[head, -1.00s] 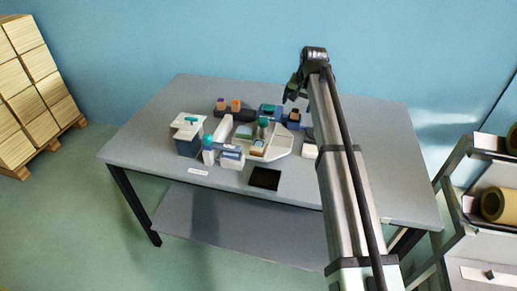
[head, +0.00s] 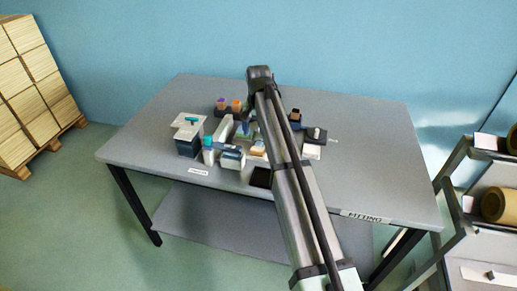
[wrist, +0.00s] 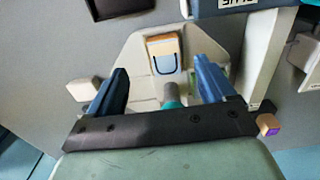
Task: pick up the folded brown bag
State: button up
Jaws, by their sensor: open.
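The folded brown bag appears to be the small tan piece with a pale front and a dark blue handle loop in the wrist view (wrist: 163,45). It lies in a white angled tray (wrist: 133,58), beyond my fingertips. In the head view the tan piece (head: 257,149) shows just left of my arm, partly covered by it. My gripper (wrist: 159,66) is open, its two blue fingers apart with nothing gripped. In the head view my gripper (head: 248,113) is over the tray area, its fingers hard to make out.
A grey post with a teal base (wrist: 171,96) stands between my fingers in the wrist view. Left of the tray are a blue box with a white top (head: 188,145) and a teal-capped bottle (head: 208,152). A black pad (head: 260,178) lies in front. The table's right side is mostly clear.

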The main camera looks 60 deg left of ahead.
aim_at(258, 147)
jog(key=shift+w+a+f, duration=0.1)
jog(key=shift+a+f, duration=0.05)
jog(key=shift+f, duration=1.15)
jog(key=shift+a+f, duration=0.15)
jog(key=shift+f, duration=1.1)
jog(key=shift+w+a+f, duration=0.1)
jog(key=shift+a+f, duration=0.05)
jog(key=shift+f, duration=1.15)
jog(key=c, duration=1.1)
